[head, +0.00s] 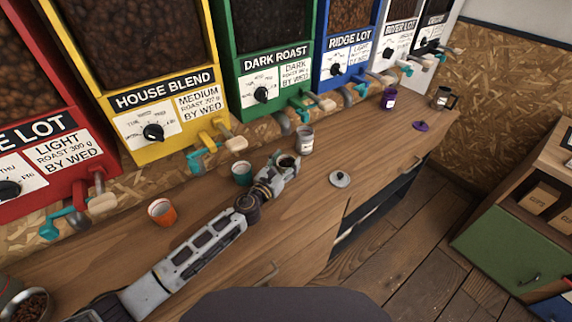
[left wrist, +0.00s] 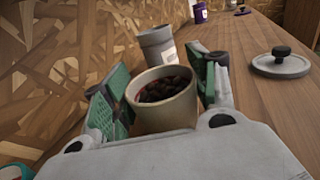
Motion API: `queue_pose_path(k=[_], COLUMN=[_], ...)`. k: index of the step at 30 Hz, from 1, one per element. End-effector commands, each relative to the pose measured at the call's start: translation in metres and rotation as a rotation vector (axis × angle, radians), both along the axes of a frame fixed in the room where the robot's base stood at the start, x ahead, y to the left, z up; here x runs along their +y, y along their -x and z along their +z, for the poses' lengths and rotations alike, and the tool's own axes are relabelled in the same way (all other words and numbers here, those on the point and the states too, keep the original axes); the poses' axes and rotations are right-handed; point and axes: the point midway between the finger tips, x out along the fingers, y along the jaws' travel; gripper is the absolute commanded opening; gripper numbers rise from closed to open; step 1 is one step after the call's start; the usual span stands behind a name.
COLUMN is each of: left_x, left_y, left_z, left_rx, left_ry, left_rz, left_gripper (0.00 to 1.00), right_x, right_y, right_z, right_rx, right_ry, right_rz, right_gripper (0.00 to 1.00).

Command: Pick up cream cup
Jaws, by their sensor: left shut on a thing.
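The cream cup (left wrist: 166,115) stands upright between the green-padded fingers of my left gripper (left wrist: 158,95) in the left wrist view. Dark beans fill much of it. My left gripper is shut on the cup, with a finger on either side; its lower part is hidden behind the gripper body. In the head view my left gripper (head: 284,168) is over the wooden counter, and the cup's dark opening shows between the fingers. I cannot tell whether the cup touches the counter. My right gripper is in neither view.
A grey canister (head: 304,141) stands just beyond the cup, and a grey lid (head: 340,180) lies to the right. A teal cup (head: 241,174) and an orange cup (head: 164,214) stand to the left. Bean dispensers (head: 262,60) line the wall. The counter's front (head: 290,225) is clear.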

Motion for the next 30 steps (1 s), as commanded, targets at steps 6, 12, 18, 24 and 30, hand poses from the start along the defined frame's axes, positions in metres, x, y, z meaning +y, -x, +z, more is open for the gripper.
queue_pose_path(k=[6, 12, 18, 24, 30], left_x=[-0.002, -0.002, -0.002, -0.002, -0.016], left_y=[0.002, 0.002, 0.002, 0.002, 0.022], left_z=[0.014, 0.033, 0.053, 0.072, 0.069], left_rx=[-0.002, -0.002, -0.003, -0.004, 0.000], left_ry=[0.000, 0.000, -0.001, 0.000, 0.002], left_rz=[0.000, -0.001, -0.001, -0.001, -0.001], left_gripper=[0.27, 0.27, 0.27, 0.27, 0.27], right_x=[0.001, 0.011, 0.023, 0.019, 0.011], right_y=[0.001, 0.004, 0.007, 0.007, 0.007], right_z=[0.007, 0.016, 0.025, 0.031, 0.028], right_rx=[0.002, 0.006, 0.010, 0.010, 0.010], right_ry=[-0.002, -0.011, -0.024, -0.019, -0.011], right_rz=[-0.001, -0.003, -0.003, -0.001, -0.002], right_gripper=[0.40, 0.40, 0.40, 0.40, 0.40])
